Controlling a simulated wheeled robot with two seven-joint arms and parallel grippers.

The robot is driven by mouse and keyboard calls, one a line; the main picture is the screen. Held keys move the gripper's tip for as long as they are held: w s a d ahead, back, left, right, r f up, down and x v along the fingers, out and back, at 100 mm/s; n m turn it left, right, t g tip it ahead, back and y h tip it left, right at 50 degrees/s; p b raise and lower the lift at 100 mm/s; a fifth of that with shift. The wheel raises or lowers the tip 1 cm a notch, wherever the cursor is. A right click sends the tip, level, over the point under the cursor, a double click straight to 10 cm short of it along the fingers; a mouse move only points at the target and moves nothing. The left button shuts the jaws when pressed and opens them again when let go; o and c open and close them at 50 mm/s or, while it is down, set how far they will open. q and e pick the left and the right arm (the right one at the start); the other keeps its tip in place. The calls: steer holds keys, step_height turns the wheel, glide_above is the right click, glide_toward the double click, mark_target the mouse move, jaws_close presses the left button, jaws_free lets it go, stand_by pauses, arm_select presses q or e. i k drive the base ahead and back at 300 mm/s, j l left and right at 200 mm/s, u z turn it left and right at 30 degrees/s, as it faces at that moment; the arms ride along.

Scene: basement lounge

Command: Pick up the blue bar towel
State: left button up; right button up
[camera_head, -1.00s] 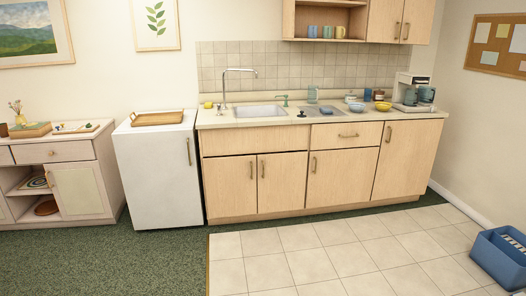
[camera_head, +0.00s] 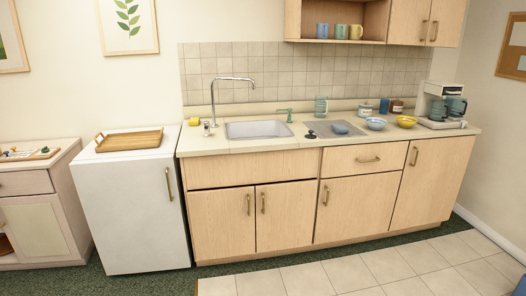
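A small blue item (camera_head: 341,128) lies on the drainboard right of the sink. It may be the blue bar towel, but it is too small to tell whether it is cloth. No other thing in view clearly looks like a blue towel. The counter (camera_head: 232,145) under it runs along the back wall. Neither of my grippers is in view.
The sink (camera_head: 258,129) has a tall faucet (camera_head: 233,80). A dark stopper (camera_head: 311,134), a light blue bowl (camera_head: 376,124), a yellow bowl (camera_head: 406,122) and a coffee maker (camera_head: 437,104) stand on the counter. A wooden tray (camera_head: 130,141) sits on the white fridge (camera_head: 135,210). Floor before the cabinets is clear.

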mark_target(340, 129)
steer(key=i+z, duration=0.25)
steer(key=i, duration=0.5)
steer(key=i+j+z, duration=0.15)
steer(key=i+z, duration=0.15)
steer(key=i, duration=0.4)
steer(key=i+j+z, duration=0.1)
steer(key=i+z, duration=0.2)
steer(key=i, duration=0.2)
steer(key=i+j+z, duration=0.3)
steer(key=i, duration=0.2)
steer(key=i+j+z, duration=0.25)
steer(key=i, duration=0.25)
